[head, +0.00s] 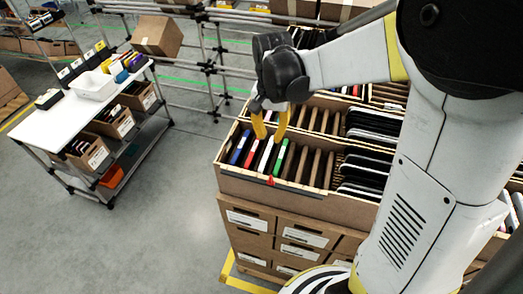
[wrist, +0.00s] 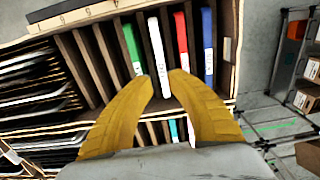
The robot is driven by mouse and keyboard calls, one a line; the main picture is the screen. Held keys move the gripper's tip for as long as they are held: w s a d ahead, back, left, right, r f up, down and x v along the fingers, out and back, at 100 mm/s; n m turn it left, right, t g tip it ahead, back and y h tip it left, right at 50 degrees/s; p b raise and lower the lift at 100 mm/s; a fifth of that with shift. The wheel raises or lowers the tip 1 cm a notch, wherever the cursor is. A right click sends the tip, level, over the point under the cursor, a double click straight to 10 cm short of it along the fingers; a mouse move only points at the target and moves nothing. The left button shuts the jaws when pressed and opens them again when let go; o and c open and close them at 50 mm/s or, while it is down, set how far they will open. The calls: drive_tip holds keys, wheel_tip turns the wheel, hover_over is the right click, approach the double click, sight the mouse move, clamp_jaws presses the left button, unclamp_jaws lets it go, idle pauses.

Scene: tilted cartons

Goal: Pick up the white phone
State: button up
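The white phone (head: 265,155) stands upright on edge in a slotted brown carton, between a red phone (head: 251,152) and a green phone (head: 280,157). My gripper (head: 270,138) points down over this row, its yellow fingers apart. In the wrist view the white phone (wrist: 157,50) shows between and beyond the fingertips of my gripper (wrist: 161,80), with a finger to each side. The fingers look empty, and I see no contact with the phone. Its lower part is hidden in the slot.
A blue phone (head: 238,147) stands at the row's left end. Brown dividers (head: 310,165) and dark devices (head: 365,170) fill the carton to the right. The carton's front wall (head: 300,200) borders the row. A white table (head: 85,110) stands at left across open floor.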

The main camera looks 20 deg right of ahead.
sight(267, 152)
wheel_tip(267, 152, down, 2)
drive_tip(key=f, duration=0.3)
drive_tip(key=f+b, duration=0.1)
drive_tip(key=shift+s+a+f, duration=0.25)
drive_tip(key=shift+s+a, duration=0.05)
drive_tip(key=shift+a, duration=0.1)
drive_tip(key=shift+w+f, duration=0.1)
drive_tip(key=shift+f, duration=0.25)
clamp_jaws()
